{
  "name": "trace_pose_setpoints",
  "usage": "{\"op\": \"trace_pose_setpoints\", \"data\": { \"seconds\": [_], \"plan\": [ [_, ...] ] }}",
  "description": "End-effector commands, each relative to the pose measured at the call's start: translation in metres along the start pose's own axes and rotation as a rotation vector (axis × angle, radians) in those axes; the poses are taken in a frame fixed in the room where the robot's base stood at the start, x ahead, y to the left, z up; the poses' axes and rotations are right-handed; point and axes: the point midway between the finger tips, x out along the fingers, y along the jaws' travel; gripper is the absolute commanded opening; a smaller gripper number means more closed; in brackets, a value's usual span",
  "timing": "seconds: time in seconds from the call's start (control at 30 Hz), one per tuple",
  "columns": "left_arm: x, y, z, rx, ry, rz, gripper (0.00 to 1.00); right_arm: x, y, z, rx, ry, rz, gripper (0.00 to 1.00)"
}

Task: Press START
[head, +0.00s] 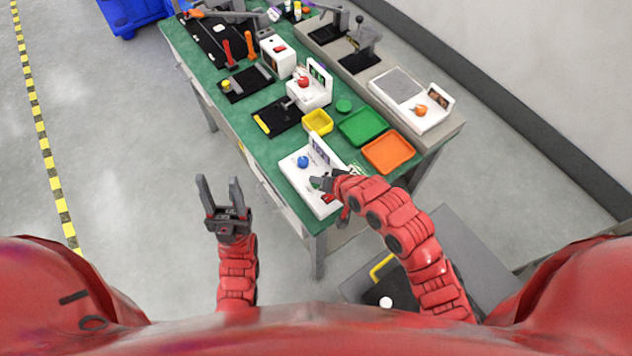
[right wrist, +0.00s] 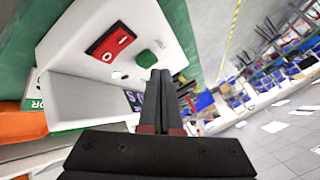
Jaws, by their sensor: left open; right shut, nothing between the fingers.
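A white device (head: 298,182) with an upright display panel (head: 319,148) and a blue knob (head: 303,161) stands at the near end of the green bench. In the right wrist view, a red rocker switch (right wrist: 112,42) and a green button (right wrist: 147,60) show on its white face (right wrist: 85,40). No START label is readable. My right gripper (head: 318,183) is shut and empty over the device. In the right wrist view its fingertips (right wrist: 160,74) lie just below the green button; I cannot tell whether they touch it. My left gripper (head: 220,185) is open and empty, left of the bench.
An orange tray (head: 388,153), a green tray (head: 363,127) and a yellow bin (head: 317,122) sit behind the device. Another white device with a red knob (head: 303,82) stands farther back. The floor left of the bench is clear.

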Motion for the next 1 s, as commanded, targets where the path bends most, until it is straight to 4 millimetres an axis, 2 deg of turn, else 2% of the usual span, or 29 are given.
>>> {"op": "trace_pose_setpoints", "data": {
  "seconds": [1.0],
  "plan": [
    [-0.0076,0.0004,0.0012,0.0,0.0,0.0,0.5,0.0068,0.0054,0.0048,0.0,0.0,0.001,0.0]
  ]
}}
